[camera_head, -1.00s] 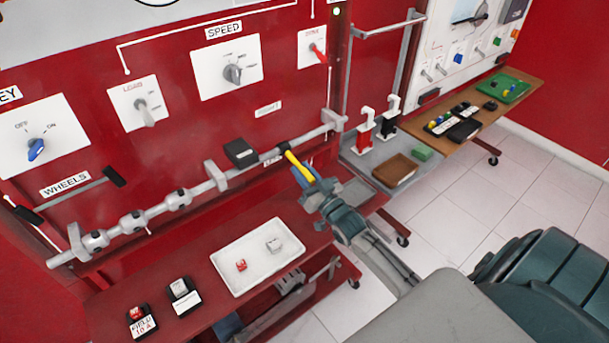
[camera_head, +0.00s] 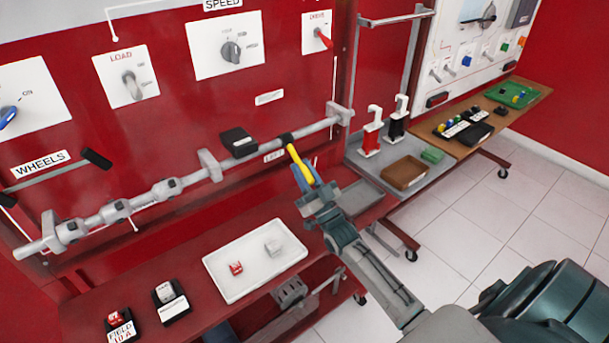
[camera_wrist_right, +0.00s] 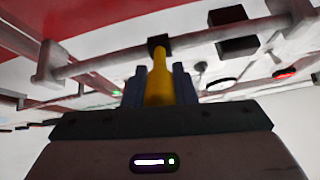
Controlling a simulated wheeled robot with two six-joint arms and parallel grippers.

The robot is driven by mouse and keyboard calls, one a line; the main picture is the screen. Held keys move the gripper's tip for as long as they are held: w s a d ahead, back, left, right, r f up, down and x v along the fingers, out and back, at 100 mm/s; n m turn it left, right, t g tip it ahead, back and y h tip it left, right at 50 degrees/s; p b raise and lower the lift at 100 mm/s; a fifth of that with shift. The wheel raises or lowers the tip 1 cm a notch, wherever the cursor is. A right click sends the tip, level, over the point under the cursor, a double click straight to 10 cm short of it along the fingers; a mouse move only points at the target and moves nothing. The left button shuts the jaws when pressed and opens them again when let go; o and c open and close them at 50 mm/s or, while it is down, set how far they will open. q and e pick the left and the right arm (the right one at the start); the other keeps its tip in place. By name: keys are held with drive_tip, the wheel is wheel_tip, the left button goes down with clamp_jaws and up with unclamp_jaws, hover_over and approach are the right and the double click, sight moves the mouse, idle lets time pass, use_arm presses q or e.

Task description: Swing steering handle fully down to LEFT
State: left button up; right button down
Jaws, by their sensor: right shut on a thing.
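The yellow steering handle (camera_head: 295,158) hangs from a black collar (camera_head: 286,139) on the long grey shaft. It slopes down and slightly to the right in the head view. My right gripper (camera_head: 306,179) is shut on the handle's lower end. In the right wrist view the yellow handle (camera_wrist_right: 159,80) stands between the two blue fingers, with its black collar on the bar above it. A label on the panel by the handle is partly hidden. My left gripper is not in view.
The grey shaft (camera_head: 255,150) runs along the red panel on brackets, with a black box (camera_head: 238,141) left of the handle. A white tray (camera_head: 235,288) with two small blocks lies on the red shelf below. A brown tray (camera_head: 403,173) stands at the right.

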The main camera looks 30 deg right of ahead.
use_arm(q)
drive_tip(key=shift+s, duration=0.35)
use_arm(e)
drive_tip(key=shift+f, duration=0.1)
drive_tip(key=c, duration=1.2)
unclamp_jaws()
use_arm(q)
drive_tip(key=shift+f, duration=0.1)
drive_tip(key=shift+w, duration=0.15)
use_arm(e)
drive_tip(key=shift+s+f, duration=0.25)
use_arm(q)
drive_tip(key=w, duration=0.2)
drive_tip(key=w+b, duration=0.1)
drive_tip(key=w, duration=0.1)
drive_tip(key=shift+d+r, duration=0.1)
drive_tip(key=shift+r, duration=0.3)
use_arm(e)
drive_tip(key=s, duration=0.5)
drive_tip(key=s+f, duration=0.1)
drive_tip(key=s, duration=0.4)
drive_tip(key=s+d+f, duration=0.1)
drive_tip(key=s, duration=0.4)
drive_tip(key=shift+s+f, duration=0.2)
